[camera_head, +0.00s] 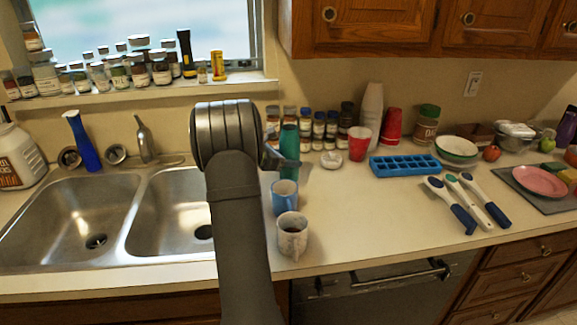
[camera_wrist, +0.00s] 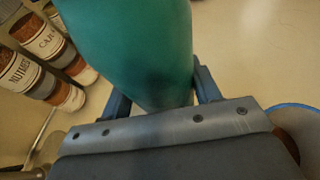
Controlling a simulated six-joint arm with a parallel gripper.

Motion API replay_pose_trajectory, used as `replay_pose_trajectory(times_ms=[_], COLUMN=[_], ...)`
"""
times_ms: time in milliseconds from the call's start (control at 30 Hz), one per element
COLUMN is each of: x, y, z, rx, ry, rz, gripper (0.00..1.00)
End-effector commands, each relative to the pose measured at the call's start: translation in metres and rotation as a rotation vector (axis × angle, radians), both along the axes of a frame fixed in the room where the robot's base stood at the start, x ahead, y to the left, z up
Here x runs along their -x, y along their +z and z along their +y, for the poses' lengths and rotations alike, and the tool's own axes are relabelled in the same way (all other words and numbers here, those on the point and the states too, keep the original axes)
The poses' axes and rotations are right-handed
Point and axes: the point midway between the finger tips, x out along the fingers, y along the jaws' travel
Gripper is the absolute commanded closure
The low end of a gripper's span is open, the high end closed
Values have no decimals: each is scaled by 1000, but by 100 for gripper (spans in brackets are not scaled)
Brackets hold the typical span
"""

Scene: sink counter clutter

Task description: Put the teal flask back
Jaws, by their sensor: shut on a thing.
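The teal flask (camera_head: 290,149) stands at the back of the counter, right of the sink, behind the blue mug. It fills the upper middle of the wrist view (camera_wrist: 135,40). My gripper (camera_head: 272,157) is at its left side in the head view, partly hidden behind my own arm. In the wrist view, my gripper's blue fingers (camera_wrist: 160,92) lie on either side of the flask and are shut on it. Whether the flask's base touches the counter is hard to tell.
A blue mug (camera_head: 285,197) and a speckled mug (camera_head: 292,236) stand in front of the flask. Spice jars (camera_head: 318,130) line the wall behind. A blue ice tray (camera_head: 405,165) lies to the right. The counter between the mugs and brushes is clear.

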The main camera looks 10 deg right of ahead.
Motion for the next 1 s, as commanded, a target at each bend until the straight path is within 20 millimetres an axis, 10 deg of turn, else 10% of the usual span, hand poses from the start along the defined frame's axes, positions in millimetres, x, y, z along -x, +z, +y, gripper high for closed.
replay_pose_trajectory(times_ms=[533,567,667,1000], x=[0,0,0,0], y=[-29,-30,-29,-26], z=[0,0,0,0], rx=[0,0,0,-1], ry=[1,1,1,1], rz=[0,0,0,-1], gripper=[70,41,21,21])
